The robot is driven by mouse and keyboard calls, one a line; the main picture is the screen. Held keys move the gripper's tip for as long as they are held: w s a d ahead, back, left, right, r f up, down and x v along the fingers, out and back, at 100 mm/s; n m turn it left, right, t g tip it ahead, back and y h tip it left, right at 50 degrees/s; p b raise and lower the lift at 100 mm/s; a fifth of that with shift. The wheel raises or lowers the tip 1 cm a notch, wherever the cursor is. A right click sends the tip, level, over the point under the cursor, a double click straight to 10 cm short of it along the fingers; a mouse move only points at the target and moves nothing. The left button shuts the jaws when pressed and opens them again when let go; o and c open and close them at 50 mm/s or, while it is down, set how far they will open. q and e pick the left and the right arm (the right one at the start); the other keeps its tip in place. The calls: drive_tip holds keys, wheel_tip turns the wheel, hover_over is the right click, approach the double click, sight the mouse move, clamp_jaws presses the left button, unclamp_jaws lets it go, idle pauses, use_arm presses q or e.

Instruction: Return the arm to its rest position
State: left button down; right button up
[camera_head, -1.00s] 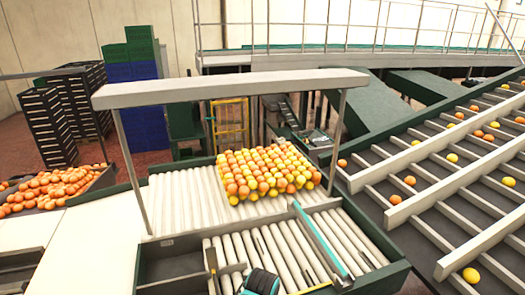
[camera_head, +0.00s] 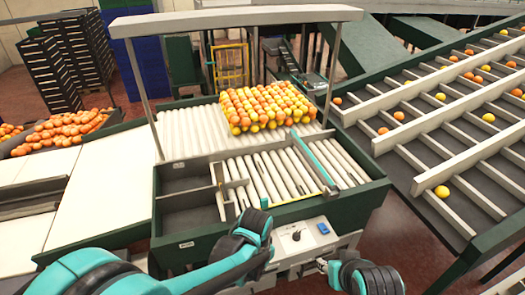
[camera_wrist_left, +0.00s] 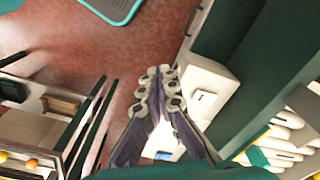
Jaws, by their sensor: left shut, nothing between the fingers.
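My left gripper (camera_wrist_left: 159,76) shows in the left wrist view. Its two fingers are together at the tips, with nothing between them, over red floor. In the head view my left arm (camera_head: 215,265), teal and black, comes in from the lower left and bends near the front of the sorting station (camera_head: 278,214). My left gripper cannot be made out in the head view. Another teal and black part of mine shows at the bottom, right of the middle.
A pile of oranges and yellow fruit (camera_head: 265,106) sits on the white roller bed (camera_head: 185,132). A white overhead beam (camera_head: 235,20) spans it. Sloped conveyor lanes (camera_head: 420,120) with scattered fruit lie right. Another pile of oranges (camera_head: 68,131) is left. Red floor is open at lower right.

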use_arm(q)
drive_tip(key=s+a+f+n+t+b, duration=0.2)
drive_tip(key=a+f+n+t+b, duration=0.1)
drive_tip(key=a+b, duration=0.5)
drive_tip(key=s+a+f+n+t+b, duration=0.3)
drive_tip(key=a+b, duration=0.5)
drive_tip(key=b, duration=0.5)
wheel_tip(320, 180, down, 3)
drive_tip(key=shift+a+r+n+t, duration=0.15)
drive_tip(key=shift+a+n+t, duration=0.25)
drive_tip(key=shift+n, duration=0.5)
use_arm(e)
wheel_tip(320, 180, down, 22)
drive_tip(key=shift+w, duration=0.2)
